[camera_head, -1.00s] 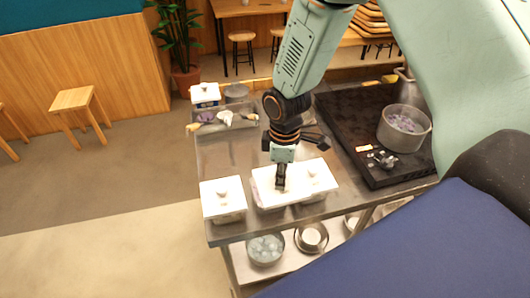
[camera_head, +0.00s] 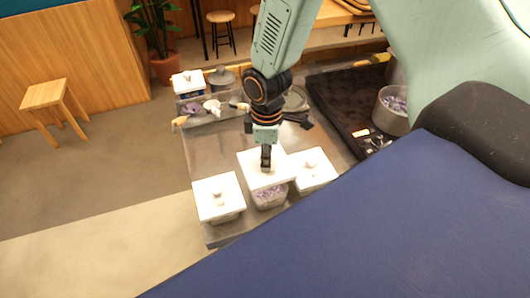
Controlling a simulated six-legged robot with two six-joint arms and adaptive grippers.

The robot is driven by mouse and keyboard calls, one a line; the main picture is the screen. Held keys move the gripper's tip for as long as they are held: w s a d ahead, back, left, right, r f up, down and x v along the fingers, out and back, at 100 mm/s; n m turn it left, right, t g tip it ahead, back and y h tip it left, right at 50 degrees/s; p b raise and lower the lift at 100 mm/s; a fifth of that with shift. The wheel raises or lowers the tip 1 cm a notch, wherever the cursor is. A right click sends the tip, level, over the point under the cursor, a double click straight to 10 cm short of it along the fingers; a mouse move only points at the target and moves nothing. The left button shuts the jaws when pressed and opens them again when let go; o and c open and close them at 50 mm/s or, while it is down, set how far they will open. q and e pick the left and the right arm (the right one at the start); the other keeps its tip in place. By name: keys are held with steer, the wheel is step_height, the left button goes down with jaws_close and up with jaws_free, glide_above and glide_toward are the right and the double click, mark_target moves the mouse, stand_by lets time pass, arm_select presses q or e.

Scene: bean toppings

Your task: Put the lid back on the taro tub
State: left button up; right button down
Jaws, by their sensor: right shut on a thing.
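My right gripper (camera_head: 266,165) is shut on the knob of a white square lid (camera_head: 282,174). The lid is over the middle tub, the clear taro tub (camera_head: 270,196). Purple pieces show through or inside the tub's front, below the lid's near edge. The lid sits a little toward the back of the tub; whether it touches the rim I cannot tell. My left gripper is not in view.
A tub with a white lid (camera_head: 218,197) stands close on the left, another (camera_head: 312,168) close on the right. A tray with scoops (camera_head: 205,110) and a lidded container (camera_head: 187,82) are behind. A pot (camera_head: 391,108) stands on the dark cooktop (camera_head: 340,98).

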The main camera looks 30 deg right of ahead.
steer(key=shift+s+a+f+b, duration=0.1)
steer(key=shift+s+f+b, duration=0.15)
steer(key=shift+f+b, duration=0.85)
steer(key=shift+f, duration=0.1)
steer(key=shift+d+f+b, duration=0.2)
steer(key=shift+f+b, duration=0.4)
steer(key=shift+f, duration=0.15)
steer(key=shift+w+a+f+b, duration=0.15)
steer(key=shift+f+b, duration=0.25)
steer(key=shift+f, duration=0.45)
